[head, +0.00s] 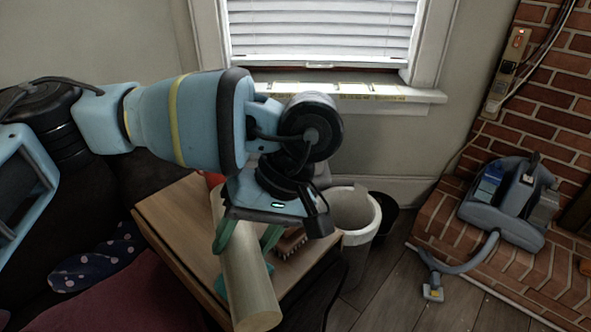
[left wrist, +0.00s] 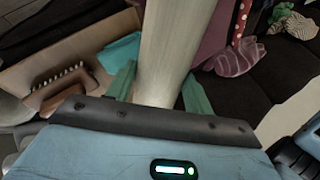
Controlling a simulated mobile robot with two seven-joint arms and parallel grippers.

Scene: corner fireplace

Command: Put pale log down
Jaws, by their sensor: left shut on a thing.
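My left gripper (head: 248,240) is shut on the pale log (head: 249,287), a long, smooth, light wooden cylinder. The log is held over the wooden side table (head: 165,216) and its near end points toward the bottom of the head view. In the left wrist view the log (left wrist: 166,50) runs up the middle between the green fingers (left wrist: 158,88). I cannot tell from these views whether it touches the tabletop. My right gripper is not in view.
A brush (head: 291,243) and a teal cloth (left wrist: 121,52) lie on the table. A white bin (head: 358,232) stands right of it. A vacuum cleaner (head: 510,210) sits on the brick hearth. A dark sofa with cushions (head: 100,262) is at left.

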